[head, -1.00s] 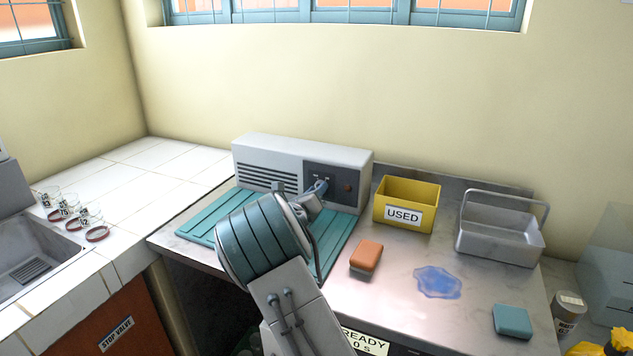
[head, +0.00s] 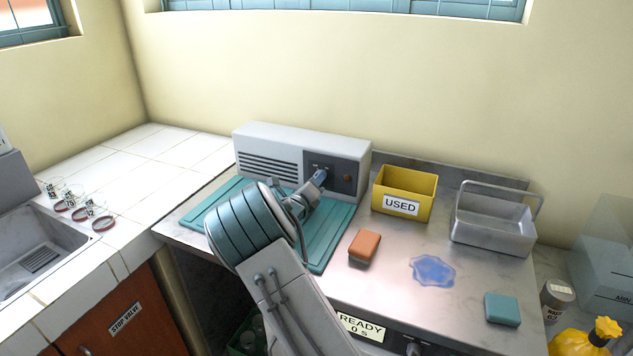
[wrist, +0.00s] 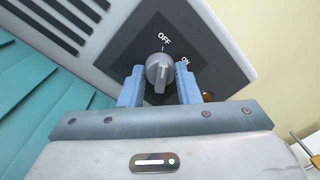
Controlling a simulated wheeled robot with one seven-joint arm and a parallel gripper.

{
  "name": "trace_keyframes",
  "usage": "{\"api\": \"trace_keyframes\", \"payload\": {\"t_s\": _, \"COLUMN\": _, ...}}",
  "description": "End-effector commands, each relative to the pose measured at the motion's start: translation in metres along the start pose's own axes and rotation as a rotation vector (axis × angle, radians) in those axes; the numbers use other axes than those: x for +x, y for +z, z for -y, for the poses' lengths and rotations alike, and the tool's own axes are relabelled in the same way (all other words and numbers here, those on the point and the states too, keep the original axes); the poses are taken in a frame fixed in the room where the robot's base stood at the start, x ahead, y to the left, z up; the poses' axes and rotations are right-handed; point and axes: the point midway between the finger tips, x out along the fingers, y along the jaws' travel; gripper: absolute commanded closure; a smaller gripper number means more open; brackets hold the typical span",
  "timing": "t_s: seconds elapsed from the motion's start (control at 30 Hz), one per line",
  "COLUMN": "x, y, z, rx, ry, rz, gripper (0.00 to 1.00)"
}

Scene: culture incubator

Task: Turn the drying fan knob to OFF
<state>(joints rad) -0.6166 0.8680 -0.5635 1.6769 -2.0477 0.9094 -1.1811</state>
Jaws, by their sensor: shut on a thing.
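The drying fan is a white box (head: 255,141) with a slotted front and a dark control panel (head: 345,170) at the back of the steel counter. Its grey knob (wrist: 159,72) shows in the wrist view, with its ridge roughly in line with the tick under the OFF label (wrist: 164,39). The ON label (wrist: 184,61) is to the right of it. My gripper (wrist: 160,88) has its two blue fingers on either side of the knob, shut on it. In the head view my gripper (head: 319,179) reaches the panel and hides most of the knob.
A teal ribbed mat (head: 335,232) lies before the fan. A yellow USED bin (head: 404,185) and a grey metal basket (head: 490,235) stand to the right. An orange block (head: 364,246), a blue puddle (head: 432,270) and a teal block (head: 502,309) lie on the counter.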

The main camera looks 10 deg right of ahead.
Motion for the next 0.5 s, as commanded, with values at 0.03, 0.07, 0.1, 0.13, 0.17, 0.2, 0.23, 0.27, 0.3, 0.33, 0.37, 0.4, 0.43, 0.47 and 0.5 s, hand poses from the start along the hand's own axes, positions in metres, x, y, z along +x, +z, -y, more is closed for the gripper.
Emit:
{"api": "trace_keyframes", "payload": {"t_s": 0.03, "x": 0.0003, "y": -0.0026, "z": 0.0000, "rx": -0.003, "ry": -0.001, "rz": -0.004, "gripper": 0.93}}
{"api": "trace_keyframes", "payload": {"t_s": 0.07, "x": 0.0003, "y": -0.0026, "z": 0.0000, "rx": -0.003, "ry": -0.001, "rz": -0.004, "gripper": 0.93}}
{"api": "trace_keyframes", "payload": {"t_s": 0.1, "x": 0.0002, "y": -0.0026, "z": 0.0000, "rx": -0.003, "ry": -0.001, "rz": -0.004, "gripper": 0.59}}
{"api": "trace_keyframes", "payload": {"t_s": 0.13, "x": 0.0002, "y": -0.0025, "z": -0.0001, "rx": -0.003, "ry": 0.000, "rz": -0.004, "gripper": 0.51}}
{"api": "trace_keyframes", "payload": {"t_s": 0.17, "x": 0.0001, "y": -0.0022, "z": -0.0001, "rx": -0.002, "ry": 0.000, "rz": -0.003, "gripper": 0.49}}
{"api": "trace_keyframes", "payload": {"t_s": 0.2, "x": 0.0000, "y": -0.0018, "z": -0.0002, "rx": -0.002, "ry": 0.000, "rz": -0.003, "gripper": 0.49}}
{"api": "trace_keyframes", "payload": {"t_s": 0.23, "x": -0.0001, "y": -0.0015, "z": -0.0003, "rx": -0.002, "ry": 0.000, "rz": -0.002, "gripper": 0.49}}
{"api": "trace_keyframes", "payload": {"t_s": 0.27, "x": -0.0002, "y": -0.0012, "z": -0.0003, "rx": -0.001, "ry": 0.000, "rz": -0.002, "gripper": 0.49}}
{"api": "trace_keyframes", "payload": {"t_s": 0.3, "x": -0.0003, "y": -0.0009, "z": -0.0004, "rx": -0.001, "ry": 0.001, "rz": -0.002, "gripper": 0.49}}
{"api": "trace_keyframes", "payload": {"t_s": 0.33, "x": -0.0004, "y": -0.0007, "z": -0.0005, "rx": -0.001, "ry": 0.001, "rz": -0.001, "gripper": 0.49}}
{"api": "trace_keyframes", "payload": {"t_s": 0.37, "x": -0.0004, "y": -0.0005, "z": -0.0005, "rx": -0.001, "ry": 0.001, "rz": -0.001, "gripper": 0.49}}
{"api": "trace_keyframes", "payload": {"t_s": 0.4, "x": -0.0007, "y": -0.0003, "z": -0.0006, "rx": 0.000, "ry": 0.001, "rz": -0.001, "gripper": 0.49}}
{"api": "trace_keyframes", "payload": {"t_s": 0.43, "x": -0.0015, "y": -0.0002, "z": -0.0006, "rx": 0.000, "ry": 0.001, "rz": -0.001, "gripper": 0.49}}
{"api": "trace_keyframes", "payload": {"t_s": 0.47, "x": -0.0028, "y": -0.0001, "z": -0.0007, "rx": 0.000, "ry": 0.001, "rz": 0.000, "gripper": 0.49}}
{"api": "trace_keyframes", "payload": {"t_s": 0.5, "x": -0.0058, "y": 0.0000, "z": -0.0008, "rx": 0.000, "ry": 0.002, "rz": 0.000, "gripper": 0.49}}
